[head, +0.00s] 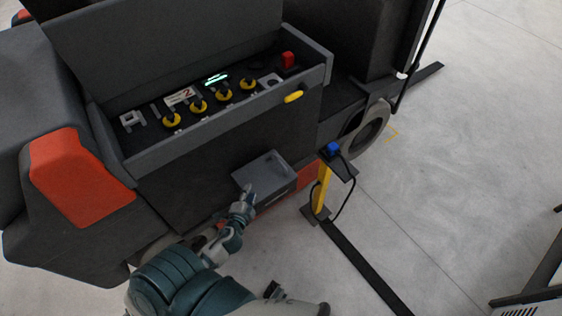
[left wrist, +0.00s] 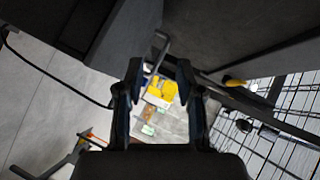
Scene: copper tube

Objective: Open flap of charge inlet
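A grey, box-like flap (head: 268,172) sticks out from the lower side of the dark grey vehicle (head: 210,155). I cannot tell how far it stands open, and the inlet itself is hidden. My left gripper (head: 248,194) is at the flap's lower left edge in the head view. In the left wrist view its two fingers (left wrist: 160,72) are spread apart, with a thin grey bent edge (left wrist: 162,48) beyond the fingertips, near the gap. I cannot tell whether they touch. A dark part near the head view's bottom edge may be my right gripper; its state is unclear.
A yellow post (head: 321,188) with a blue plug (head: 333,148) and a black cable stands just right of the flap. A control panel with yellow knobs (head: 197,104) and a red button (head: 288,61) is above. Open grey floor (head: 450,170) lies to the right.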

